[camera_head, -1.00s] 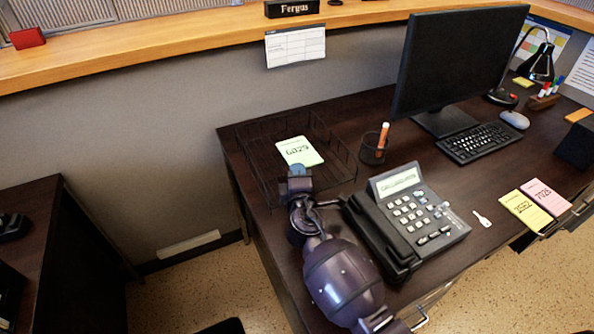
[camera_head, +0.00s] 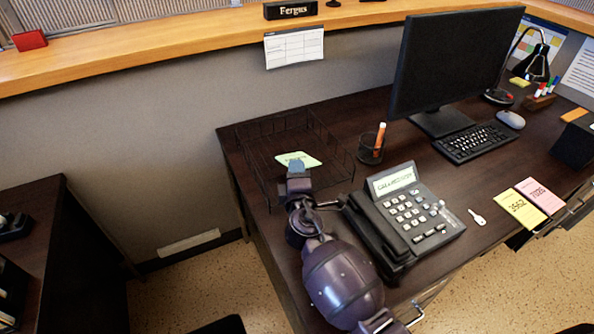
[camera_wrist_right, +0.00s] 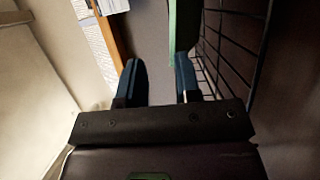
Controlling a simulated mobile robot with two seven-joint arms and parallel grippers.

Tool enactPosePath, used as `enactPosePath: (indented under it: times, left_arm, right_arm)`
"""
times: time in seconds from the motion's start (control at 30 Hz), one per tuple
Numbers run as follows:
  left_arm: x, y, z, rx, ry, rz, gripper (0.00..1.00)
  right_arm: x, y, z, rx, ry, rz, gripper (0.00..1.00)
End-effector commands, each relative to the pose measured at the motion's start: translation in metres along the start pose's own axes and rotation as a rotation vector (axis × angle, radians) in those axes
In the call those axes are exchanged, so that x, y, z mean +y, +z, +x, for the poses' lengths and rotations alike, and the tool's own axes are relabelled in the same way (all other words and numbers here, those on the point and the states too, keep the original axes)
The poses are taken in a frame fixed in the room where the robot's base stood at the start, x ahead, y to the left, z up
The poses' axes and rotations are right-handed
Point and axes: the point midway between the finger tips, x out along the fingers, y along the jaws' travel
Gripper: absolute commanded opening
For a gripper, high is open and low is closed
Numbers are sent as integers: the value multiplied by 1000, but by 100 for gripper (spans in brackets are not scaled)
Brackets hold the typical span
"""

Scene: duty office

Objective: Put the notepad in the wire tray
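The green-white notepad (camera_head: 300,158) is at the wire tray (camera_head: 262,188), seen foreshortened behind my right gripper (camera_head: 298,168), which hides its near edge. I cannot tell whether it rests on the tray floor. In the right wrist view, the gripper's two blue fingers (camera_wrist_right: 158,80) stand apart with a clear gap between them. The green edge of the notepad (camera_wrist_right: 183,28) is beside the right-hand fingertip, not clamped between both; contact is unclear. The tray's black wire mesh (camera_wrist_right: 235,60) is to the right there. My left gripper is out of view.
A desk phone (camera_head: 410,212) stands right of my right arm. A pen cup (camera_head: 371,150) is just right of the tray. A monitor (camera_head: 455,60), keyboard (camera_head: 475,142), yellow pad (camera_head: 522,212) and pink pad (camera_head: 541,195) are farther right. A partition with a wooden ledge (camera_head: 190,45) rises behind.

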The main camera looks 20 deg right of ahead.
Motion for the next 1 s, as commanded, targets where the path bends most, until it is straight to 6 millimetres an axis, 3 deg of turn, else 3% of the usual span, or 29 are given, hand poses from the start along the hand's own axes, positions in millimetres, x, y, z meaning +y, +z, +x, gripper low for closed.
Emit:
enactPosePath:
  times: [0.2, 0.5, 0.7, 1.0]
  left_arm:
    - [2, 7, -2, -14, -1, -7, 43]
    - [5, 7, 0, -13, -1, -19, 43]
    - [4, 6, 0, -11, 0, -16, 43]
    - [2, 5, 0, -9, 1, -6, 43]
  right_arm:
    - [-4, 1, -42, -1, -7, 0, 31]
    - [-4, 1, -88, -1, -7, 0, 31]
    - [-3, 1, -102, -2, -5, -1, 31]
    - [-3, 0, -104, -1, -5, -1, 31]
